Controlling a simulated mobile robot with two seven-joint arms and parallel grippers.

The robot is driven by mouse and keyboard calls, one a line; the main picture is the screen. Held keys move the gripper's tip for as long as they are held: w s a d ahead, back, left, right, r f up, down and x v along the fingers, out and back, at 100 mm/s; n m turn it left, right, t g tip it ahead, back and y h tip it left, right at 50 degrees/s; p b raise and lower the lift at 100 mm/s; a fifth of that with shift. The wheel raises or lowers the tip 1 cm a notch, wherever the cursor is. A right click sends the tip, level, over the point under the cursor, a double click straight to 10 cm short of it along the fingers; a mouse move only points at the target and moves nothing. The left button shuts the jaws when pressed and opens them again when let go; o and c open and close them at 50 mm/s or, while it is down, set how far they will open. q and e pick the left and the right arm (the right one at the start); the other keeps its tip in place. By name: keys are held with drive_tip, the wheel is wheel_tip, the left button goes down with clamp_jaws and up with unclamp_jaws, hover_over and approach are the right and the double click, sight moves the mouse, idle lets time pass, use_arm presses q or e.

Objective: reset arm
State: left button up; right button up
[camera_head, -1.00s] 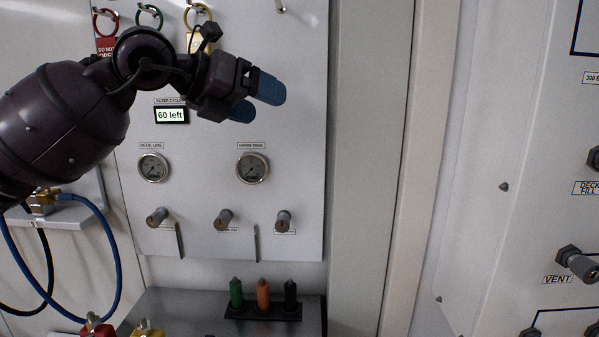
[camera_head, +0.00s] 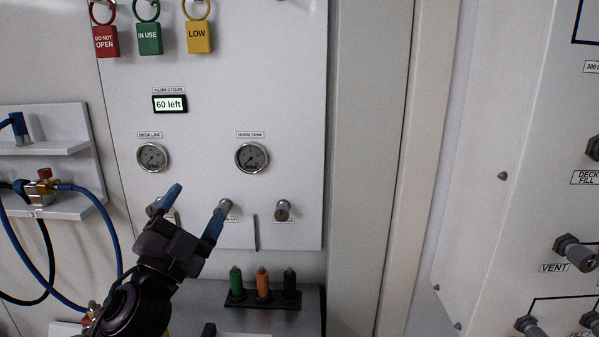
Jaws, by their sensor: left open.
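My left gripper (camera_head: 194,212) is in front of the lower left part of the white panel (camera_head: 210,125). Its two blue fingers are spread and point up, with nothing between them. The right finger overlaps the middle knob (camera_head: 226,207) in the picture; I cannot tell if they touch. The left finger partly hides the left knob (camera_head: 153,207). The right knob (camera_head: 283,209) is in plain view. My right gripper is not in view.
Red (camera_head: 105,41), green (camera_head: 149,38) and yellow (camera_head: 199,37) tags hang above a "60 left" display (camera_head: 170,104) and two gauges. Green, orange and black pegs stand in a black holder (camera_head: 262,304) on the grey ledge below. Hoses hang at left; another panel (camera_head: 520,150) stands at right.

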use_arm(q)
drive_tip(key=s+a+f+n+g+y, duration=0.3)
drive_tip(key=s+a+f+n+y, duration=0.1)
drive_tip(key=f, duration=0.4)
drive_tip(key=s+a+f+n+g+y, duration=0.3)
drive_tip(key=f+n+g+y, duration=0.15)
drive_tip(key=f, duration=0.35)
drive_tip(key=s+a+f+n+g+y, duration=0.3)
drive_tip(key=s+a+f+n, duration=0.15)
drive_tip(key=f, duration=0.35)
drive_tip(key=s+f+n+g+h, duration=0.1)
drive_tip(key=s+f+g, duration=0.45)
drive_tip(key=s, duration=0.45)
drive_tip(key=s+f+n+g+h, duration=0.1)
drive_tip(key=s+f+g, duration=0.4)
drive_tip(key=s, duration=0.4)
drive_tip(key=w+f+t, duration=0.7)
drive_tip(key=f+t, duration=0.2)
drive_tip(key=f, duration=0.2)
drive_tip(key=shift+w+d+f+m+t+h, duration=0.15)
drive_tip(key=shift+w+d+m+t+h, duration=0.15)
drive_tip(key=shift+d+m+h, duration=0.15)
